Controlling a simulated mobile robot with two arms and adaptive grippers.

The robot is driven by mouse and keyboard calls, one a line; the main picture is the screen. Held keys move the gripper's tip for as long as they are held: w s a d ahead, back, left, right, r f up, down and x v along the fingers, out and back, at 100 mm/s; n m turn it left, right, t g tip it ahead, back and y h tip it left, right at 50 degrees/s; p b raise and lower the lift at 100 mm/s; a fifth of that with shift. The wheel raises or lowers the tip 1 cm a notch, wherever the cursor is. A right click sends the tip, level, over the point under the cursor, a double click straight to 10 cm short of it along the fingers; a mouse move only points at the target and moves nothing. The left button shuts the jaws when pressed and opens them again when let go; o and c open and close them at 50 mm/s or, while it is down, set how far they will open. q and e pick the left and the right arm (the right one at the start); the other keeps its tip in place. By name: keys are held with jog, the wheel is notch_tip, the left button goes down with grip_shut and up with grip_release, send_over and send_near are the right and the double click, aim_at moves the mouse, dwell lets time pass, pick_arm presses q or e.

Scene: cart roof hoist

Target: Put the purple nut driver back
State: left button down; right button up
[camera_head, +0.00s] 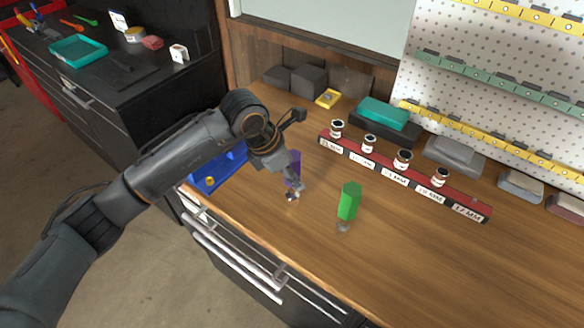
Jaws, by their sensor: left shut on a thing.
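The purple nut driver (295,163) is partly hidden behind my left gripper (292,183) in the head view. My left gripper is shut on it, over the wooden bench top. Only part of its purple handle shows, and I cannot tell whether its lower end touches the bench. A green nut driver (349,201) stands upright on the bench, to the right of the gripper and apart from it. Behind it runs a red rack (385,172) with white size labels and several round sockets on top. My right gripper is not in view.
A blue bin (207,183) sits at the bench's left edge, partly behind my left arm. Grey boxes (309,80), a yellow item (328,98) and a teal box (384,113) stand at the back. The bench front right is clear.

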pick_arm(q)
jog(key=shift+f+b, duration=0.2)
jog(key=shift+b, duration=0.1)
jog(key=c, duration=1.4)
grip_release()
jog(key=shift+f, duration=0.1)
jog(key=o, duration=0.4)
jog(key=shift+o, duration=0.2)
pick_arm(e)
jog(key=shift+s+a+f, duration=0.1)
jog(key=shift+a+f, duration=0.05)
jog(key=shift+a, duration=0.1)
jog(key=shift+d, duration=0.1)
